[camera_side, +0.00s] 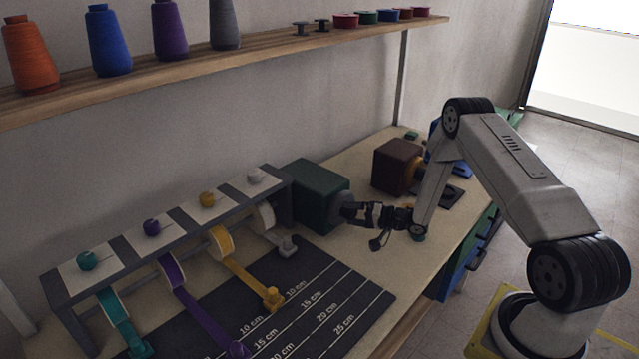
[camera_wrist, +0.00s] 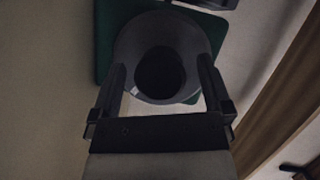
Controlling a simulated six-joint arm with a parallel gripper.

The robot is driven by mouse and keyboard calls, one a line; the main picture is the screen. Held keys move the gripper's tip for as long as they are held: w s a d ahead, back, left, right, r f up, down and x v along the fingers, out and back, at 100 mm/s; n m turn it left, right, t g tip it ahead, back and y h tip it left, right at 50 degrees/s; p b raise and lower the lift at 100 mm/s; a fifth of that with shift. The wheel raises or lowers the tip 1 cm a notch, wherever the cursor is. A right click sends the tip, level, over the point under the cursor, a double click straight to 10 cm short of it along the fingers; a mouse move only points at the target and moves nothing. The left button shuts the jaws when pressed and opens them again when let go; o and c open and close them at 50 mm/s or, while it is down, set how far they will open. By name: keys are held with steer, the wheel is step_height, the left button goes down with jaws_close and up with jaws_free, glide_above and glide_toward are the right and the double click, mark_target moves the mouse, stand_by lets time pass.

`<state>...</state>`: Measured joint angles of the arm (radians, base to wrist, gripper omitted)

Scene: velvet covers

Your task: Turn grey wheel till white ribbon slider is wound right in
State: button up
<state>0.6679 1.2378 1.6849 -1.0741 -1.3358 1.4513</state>
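The grey wheel (camera_side: 349,206) is on the front of a dark green box (camera_side: 316,190). In the wrist view the wheel (camera_wrist: 190,40) is a round dark grey ring with a darker centre. My gripper (camera_side: 368,214) is at the wheel. In the wrist view my gripper (camera_wrist: 162,66) has its fingers wide apart, one at each side of the wheel; I cannot tell whether they touch it. The white ribbon comes off a white roll (camera_side: 264,216) on the rack.
Teal (camera_side: 118,312), purple (camera_side: 205,318) and yellow (camera_side: 245,275) ribbons stretch farther over the marked mat (camera_side: 345,300). A brown box (camera_side: 397,165) stands right of the green box. A shelf (camera_side: 250,57) with spools runs above. Bare tabletop lies right of the mat.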

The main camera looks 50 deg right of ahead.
steer(key=shift+s, duration=0.15)
steer(key=shift+v, duration=3.8)
steer(key=shift+w+a+r, duration=0.1)
steer(key=shift+w+r, duration=0.15)
steer(key=shift+w, duration=0.15)
steer(key=w+a+r+n+g+h, duration=0.2)
steer(key=a+r+n+g+h, duration=0.35)
steer(key=a+r, duration=0.3)
steer(key=s+a+r+n+g, duration=0.2)
steer(key=s+a+g, duration=0.1)
steer(key=s+a, duration=0.3)
steer(key=s+a+r+n+g, duration=0.2)
steer(key=s+a+g, duration=0.2)
steer(key=s+a, duration=0.3)
steer(key=s, duration=0.3)
steer(key=shift+r+n, duration=0.35)
steer(key=shift+r, duration=0.05)
